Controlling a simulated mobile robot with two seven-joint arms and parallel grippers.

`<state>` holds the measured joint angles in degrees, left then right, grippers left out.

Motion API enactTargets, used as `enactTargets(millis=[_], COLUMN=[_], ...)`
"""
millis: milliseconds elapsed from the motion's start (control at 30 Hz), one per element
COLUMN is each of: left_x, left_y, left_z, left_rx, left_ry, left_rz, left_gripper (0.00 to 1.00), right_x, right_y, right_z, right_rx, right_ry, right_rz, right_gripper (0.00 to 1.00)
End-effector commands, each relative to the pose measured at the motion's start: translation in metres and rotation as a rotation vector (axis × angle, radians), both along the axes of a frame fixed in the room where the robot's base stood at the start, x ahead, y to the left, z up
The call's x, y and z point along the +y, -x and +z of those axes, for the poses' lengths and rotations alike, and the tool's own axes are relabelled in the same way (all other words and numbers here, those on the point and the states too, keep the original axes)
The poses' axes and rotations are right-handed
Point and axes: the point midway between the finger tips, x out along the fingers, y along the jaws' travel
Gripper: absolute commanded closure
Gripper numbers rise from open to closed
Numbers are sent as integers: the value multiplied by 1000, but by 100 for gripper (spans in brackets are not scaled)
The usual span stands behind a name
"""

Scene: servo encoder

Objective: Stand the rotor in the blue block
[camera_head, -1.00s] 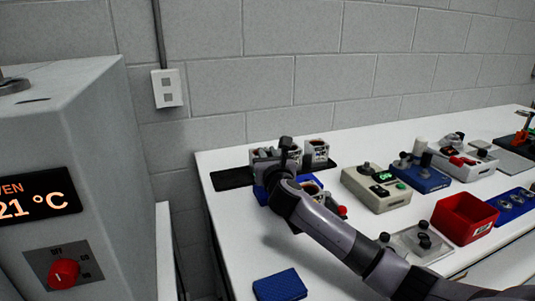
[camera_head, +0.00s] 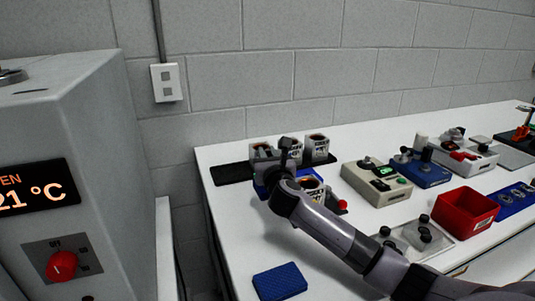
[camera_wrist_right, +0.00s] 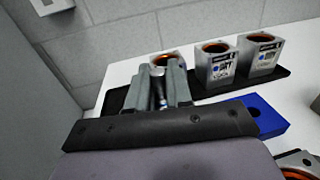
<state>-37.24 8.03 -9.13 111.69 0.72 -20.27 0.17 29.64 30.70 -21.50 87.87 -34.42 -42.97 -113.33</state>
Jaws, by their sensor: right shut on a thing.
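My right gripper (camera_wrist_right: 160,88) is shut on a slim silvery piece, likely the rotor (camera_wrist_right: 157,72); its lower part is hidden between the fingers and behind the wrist. I cannot tell whether the held piece touches the block. My left gripper is not in view.
Several metal housings with copper insides (camera_wrist_right: 215,65) stand on a black mat (camera_head: 232,173) behind the gripper. A beige box (camera_head: 376,183) and a red bin (camera_head: 465,212) are to the right. A blue pad (camera_head: 280,281) lies at the front; bench around it is clear.

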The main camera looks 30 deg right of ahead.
Motion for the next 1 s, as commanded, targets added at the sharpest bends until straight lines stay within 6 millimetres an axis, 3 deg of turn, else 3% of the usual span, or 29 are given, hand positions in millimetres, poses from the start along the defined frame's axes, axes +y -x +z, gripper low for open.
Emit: enactTargets(millis=[333,367,400,433,633,700,1000], left_x=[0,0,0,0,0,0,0], left_y=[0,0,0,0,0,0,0], left_z=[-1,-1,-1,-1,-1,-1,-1], left_rx=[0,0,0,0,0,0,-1], left_ry=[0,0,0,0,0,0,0], left_rz=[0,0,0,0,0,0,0], left_gripper=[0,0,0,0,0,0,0], right_x=[0,0,0,0,0,0,0], right_y=[0,0,0,0,0,0,0], right_z=[0,0,0,0,-2,-5,-3], right_rx=[-6,-6,-5,-5,-2,5,2], right_ry=[1,1,1,1,1,-1,-1], right_rz=[1,1,1,0,0,-1,0], right_gripper=[100,70,57,50,50,34,34])
